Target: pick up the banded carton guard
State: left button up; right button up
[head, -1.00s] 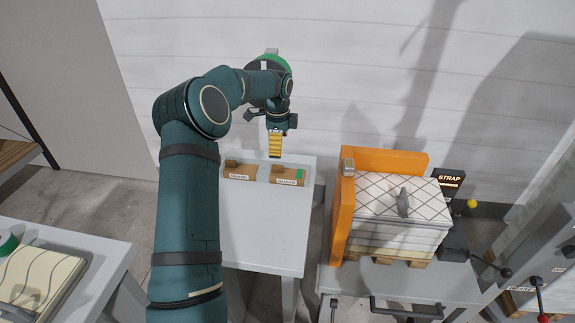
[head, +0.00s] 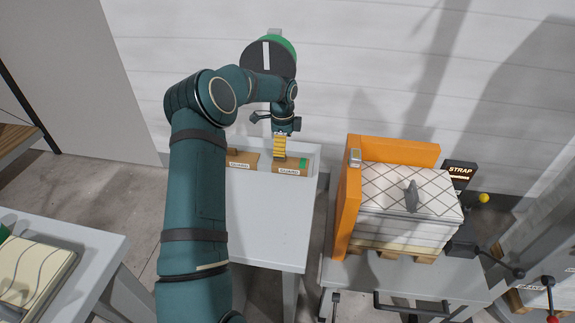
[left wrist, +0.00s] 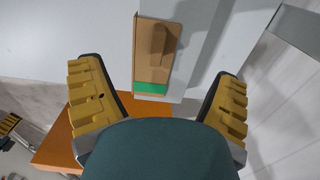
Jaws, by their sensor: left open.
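The banded carton guard (head: 292,166) is a brown piece with a green band at its right end. It lies at the right of the back edge of the grey table (head: 268,220), with a white label on its front. My left gripper (head: 280,150) is above it, pointing down, and its yellow fingers cover part of the guard in the head view. In the left wrist view the guard (left wrist: 152,68) lies ahead between the spread, empty fingers (left wrist: 157,75), its green band toward the gripper. I cannot tell the remaining gap. My right gripper is not in view.
A second brown guard (head: 242,160), partly hidden by my arm, lies left of the banded one. To the right, an orange corner fence (head: 346,210) stands beside a wrapped stack (head: 405,200) on a pallet. A STRAP sign (head: 460,172) is behind. The table front is clear.

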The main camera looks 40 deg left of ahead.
aim_at(282, 161)
pick_arm(q)
jog(key=f, duration=0.1)
jog(key=f+b, duration=0.1)
jog(key=f, duration=0.3)
jog(key=shift+s+f, duration=0.15)
jog(key=shift+s, duration=0.15)
jog(key=c, duration=1.1)
jog(key=shift+c, duration=0.2)
grip_shut()
